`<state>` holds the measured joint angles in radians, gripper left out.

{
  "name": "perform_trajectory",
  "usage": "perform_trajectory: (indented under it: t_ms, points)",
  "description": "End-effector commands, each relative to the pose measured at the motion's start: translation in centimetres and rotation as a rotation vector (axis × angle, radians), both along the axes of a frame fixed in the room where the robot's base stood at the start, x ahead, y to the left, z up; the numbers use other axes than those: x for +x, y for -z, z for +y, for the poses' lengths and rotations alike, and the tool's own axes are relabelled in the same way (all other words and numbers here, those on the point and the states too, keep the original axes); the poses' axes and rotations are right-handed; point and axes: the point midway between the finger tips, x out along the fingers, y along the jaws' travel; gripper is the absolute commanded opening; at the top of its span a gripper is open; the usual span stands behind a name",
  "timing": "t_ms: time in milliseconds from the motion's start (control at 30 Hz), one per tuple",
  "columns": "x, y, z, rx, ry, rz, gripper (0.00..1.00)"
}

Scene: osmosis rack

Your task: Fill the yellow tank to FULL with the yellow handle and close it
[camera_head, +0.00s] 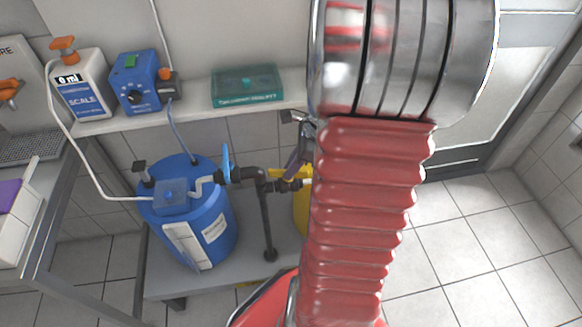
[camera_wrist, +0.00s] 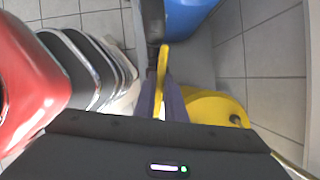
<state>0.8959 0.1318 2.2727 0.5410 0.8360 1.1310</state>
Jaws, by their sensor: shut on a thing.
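The yellow handle (camera_wrist: 163,60) is a narrow bar that stands between the two purple-grey fingers of my gripper (camera_wrist: 161,95) in the wrist view. My gripper is shut on it. In the head view, a short piece of the yellow handle (camera_head: 281,174) shows on the dark pipe, beside my gripper's fingers (camera_head: 296,160). The yellow tank (camera_wrist: 215,105) lies to the right of the gripper in the wrist view, partly covered by the gripper body. In the head view only a strip of the tank (camera_head: 300,212) shows behind my arm. No fill level or FULL mark can be seen.
A blue tank (camera_head: 220,205) with a blue handle (camera_head: 225,163) stands left of the dark pipe (camera_head: 265,215). A shelf above holds a white scale bottle (camera_head: 82,85), a blue pump box (camera_head: 135,82) and a teal box (camera_head: 247,88). The tiled floor at right is clear.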

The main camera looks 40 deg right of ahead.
Motion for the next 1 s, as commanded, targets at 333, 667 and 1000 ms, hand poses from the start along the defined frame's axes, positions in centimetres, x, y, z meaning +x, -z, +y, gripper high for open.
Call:
perform_trajectory:
  t_ms: [333,667,1000]
  points:
    - [0.14,0.01,-0.14,0.000,-0.128,0.000,0.00]
    - [0.18,-0.01,-0.19,-0.002,-0.270,0.000,0.00]
    - [0.17,-0.03,-0.17,-0.001,-0.269,0.000,0.21]
